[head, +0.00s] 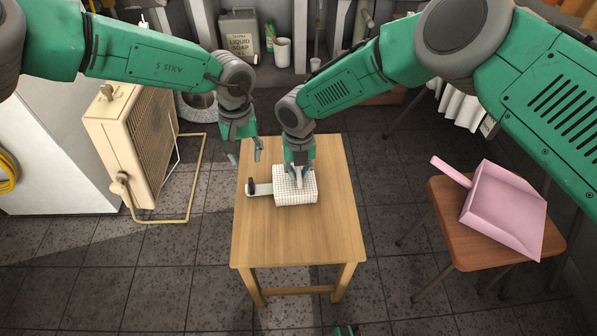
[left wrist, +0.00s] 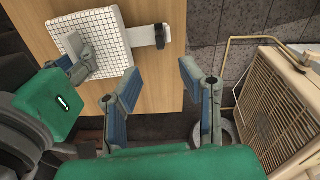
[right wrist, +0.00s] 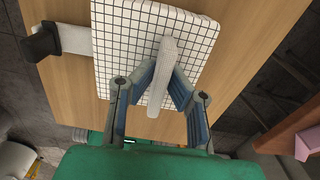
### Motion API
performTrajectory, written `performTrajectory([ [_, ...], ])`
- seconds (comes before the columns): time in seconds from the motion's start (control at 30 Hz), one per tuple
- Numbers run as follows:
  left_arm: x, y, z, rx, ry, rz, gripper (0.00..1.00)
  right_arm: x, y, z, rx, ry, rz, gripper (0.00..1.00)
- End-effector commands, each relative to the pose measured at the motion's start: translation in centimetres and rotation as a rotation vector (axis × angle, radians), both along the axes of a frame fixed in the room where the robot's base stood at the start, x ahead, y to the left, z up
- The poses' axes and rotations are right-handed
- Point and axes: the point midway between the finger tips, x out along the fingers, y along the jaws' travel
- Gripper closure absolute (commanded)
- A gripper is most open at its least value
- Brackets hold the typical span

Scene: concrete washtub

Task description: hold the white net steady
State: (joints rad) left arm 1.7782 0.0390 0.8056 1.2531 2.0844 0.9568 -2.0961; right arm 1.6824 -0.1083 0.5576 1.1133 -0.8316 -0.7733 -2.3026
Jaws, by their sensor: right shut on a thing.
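The white net (head: 308,197) is a flat white piece with a dark square grid, lying on the wooden table (head: 300,240). It also shows in the left wrist view (left wrist: 112,50) and the right wrist view (right wrist: 118,40). A pale bar (right wrist: 166,62) stands up on its face. My right gripper (head: 299,172) is shut on this bar, one finger on each side. A white strip with a black end (head: 251,188) sticks out from the net's left side. My left gripper (head: 245,157) is open and empty, above the table's left edge, apart from the net; its spread fingers show in the left wrist view (left wrist: 160,80).
A beige heater-like unit (head: 135,145) with a tube frame stands left of the table. A stool (head: 450,220) with a pink dustpan (head: 505,208) stands at the right. A soap can (head: 240,38) and a white cup (head: 282,52) are at the back. The table's front half is clear.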

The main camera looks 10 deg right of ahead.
Motion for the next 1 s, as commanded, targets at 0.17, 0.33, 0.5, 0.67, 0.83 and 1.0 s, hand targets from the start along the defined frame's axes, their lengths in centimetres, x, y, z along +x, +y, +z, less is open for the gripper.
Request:
performTrajectory([
  [0.17,0.0,0.0,0.0,0.0,0.0,0.0,0.66,0.0,0.0,0.0,0.0,0.0,0.0,1.0],
  [0.33,0.0,0.0,0.0,0.0,0.0,0.0,0.69,0.0,0.0,0.0,0.0,0.0,0.0,1.0],
  [0.5,0.0,0.1,-0.4,-0.01,-0.021,-0.012,1.0,0.0,0.0,0.0,0.0,0.0,0.0,1.0],
  [0.67,0.0,0.7,-2.0,-0.058,-0.101,-0.062,1.0,0.0,0.0,0.0,0.0,0.0,0.0,1.0],
  [0.83,-0.4,2.6,-3.9,-0.151,-0.211,-0.131,1.0,0.0,0.0,0.0,0.0,0.0,0.0,1.0],
  [1.0,-1.5,5.5,-4.4,-0.259,-0.302,-0.177,1.0,0.0,0.0,0.0,0.0,0.0,0.0,1.0],
])
